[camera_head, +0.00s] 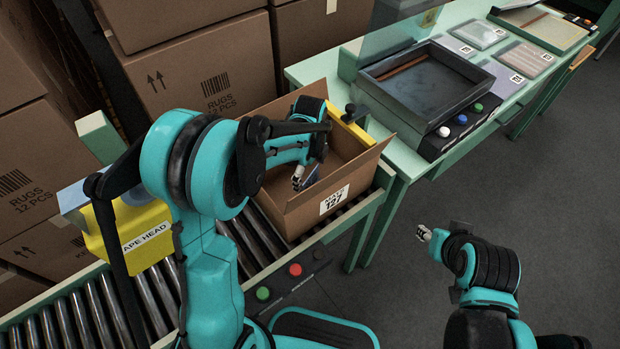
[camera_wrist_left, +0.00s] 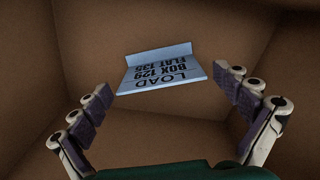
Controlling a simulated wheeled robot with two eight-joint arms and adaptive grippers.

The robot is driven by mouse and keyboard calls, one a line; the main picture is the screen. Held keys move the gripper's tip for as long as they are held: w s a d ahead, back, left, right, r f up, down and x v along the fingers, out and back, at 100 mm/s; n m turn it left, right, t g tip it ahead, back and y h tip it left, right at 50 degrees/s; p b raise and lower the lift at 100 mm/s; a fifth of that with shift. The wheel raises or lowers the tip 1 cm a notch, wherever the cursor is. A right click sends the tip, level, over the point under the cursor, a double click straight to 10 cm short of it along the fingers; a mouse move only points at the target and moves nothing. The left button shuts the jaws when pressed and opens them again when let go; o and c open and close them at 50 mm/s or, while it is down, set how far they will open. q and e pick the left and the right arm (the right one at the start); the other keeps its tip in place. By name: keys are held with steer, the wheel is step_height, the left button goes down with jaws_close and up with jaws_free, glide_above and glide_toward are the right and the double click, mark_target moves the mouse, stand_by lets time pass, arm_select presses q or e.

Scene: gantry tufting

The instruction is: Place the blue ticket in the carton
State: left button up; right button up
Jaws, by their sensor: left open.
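The open brown carton (camera_head: 300,216) with a white label reading 127 stands on the roller conveyor. My left gripper (camera_head: 301,181) reaches down inside it. The left wrist view shows the gripper's fingers (camera_wrist_left: 172,112) spread wide with nothing between the pads. The pale blue ticket (camera_wrist_left: 162,73), printed LOAD BOX 129 FLAT 135, is beyond the fingertips, inside the carton walls, with a bent-up edge. I cannot tell whether it rests flat on the floor. In the head view only a bluish sliver of the ticket (camera_head: 312,175) shows beside the fingers. My right gripper (camera_head: 424,233) is empty, away from the carton, over the floor.
Stacked rug boxes (camera_head: 205,70) fill the back left. A green table (camera_head: 405,155) with a dark tray (camera_head: 425,85) stands right. The right floor is clear.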

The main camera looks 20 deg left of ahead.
arm_select(q)
step_height(320, 180, up, 8)
steer(key=shift+r+p, duration=0.1)
steer(key=shift+p, duration=1.05)
